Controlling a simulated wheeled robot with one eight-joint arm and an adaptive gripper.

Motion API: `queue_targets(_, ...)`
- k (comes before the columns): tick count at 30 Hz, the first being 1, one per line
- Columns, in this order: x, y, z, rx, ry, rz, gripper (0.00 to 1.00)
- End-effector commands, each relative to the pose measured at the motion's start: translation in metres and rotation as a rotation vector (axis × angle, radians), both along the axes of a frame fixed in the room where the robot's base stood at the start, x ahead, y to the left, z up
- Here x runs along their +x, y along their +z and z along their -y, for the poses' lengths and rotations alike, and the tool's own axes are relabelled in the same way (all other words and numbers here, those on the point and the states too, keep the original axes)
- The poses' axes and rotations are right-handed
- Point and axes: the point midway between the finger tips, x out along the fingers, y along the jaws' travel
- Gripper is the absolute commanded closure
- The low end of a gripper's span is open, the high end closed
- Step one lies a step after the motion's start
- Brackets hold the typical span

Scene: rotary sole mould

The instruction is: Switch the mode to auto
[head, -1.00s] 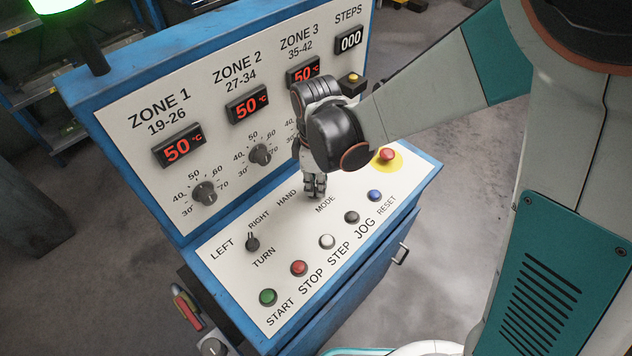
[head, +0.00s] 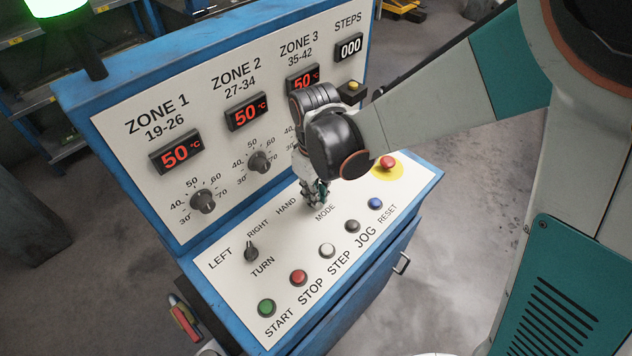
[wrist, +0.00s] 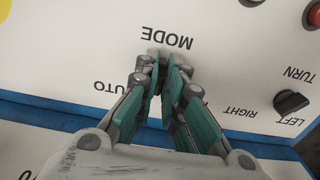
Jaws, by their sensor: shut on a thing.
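My gripper (head: 316,196) is at the mode switch on the sloped white control panel (head: 225,285). In the wrist view the two teal-padded fingers (wrist: 160,66) close together just below the upside-down MODE label (wrist: 167,40). They are shut on the mode knob, which the fingers almost wholly hide, so its pointing direction cannot be read. The AUTO label (wrist: 112,86) shows partly at the left of the fingers in the wrist view. The HAND label (head: 286,206) shows to the left of the gripper in the head view.
The black turn knob (head: 251,251) stands to the left, between LEFT and RIGHT. Several push buttons line the front, from green start (head: 266,307) to blue reset (head: 375,203). A red emergency button (head: 387,162) is to the right. The upright zone panel (head: 200,115) rises close behind.

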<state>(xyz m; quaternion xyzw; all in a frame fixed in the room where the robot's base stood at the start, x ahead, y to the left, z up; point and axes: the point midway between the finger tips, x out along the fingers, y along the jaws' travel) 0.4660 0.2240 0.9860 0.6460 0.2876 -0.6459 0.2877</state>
Motion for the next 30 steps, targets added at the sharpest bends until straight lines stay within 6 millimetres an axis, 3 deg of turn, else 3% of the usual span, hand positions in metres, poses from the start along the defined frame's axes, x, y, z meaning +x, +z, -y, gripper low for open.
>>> queue_targets(15,-0.0021,-0.0005,-0.002,0.0,-0.441,0.0,1.0)
queue_targets(30,-0.0024,-0.0002,-0.0031,-0.001,-0.616,-0.001,1.0)
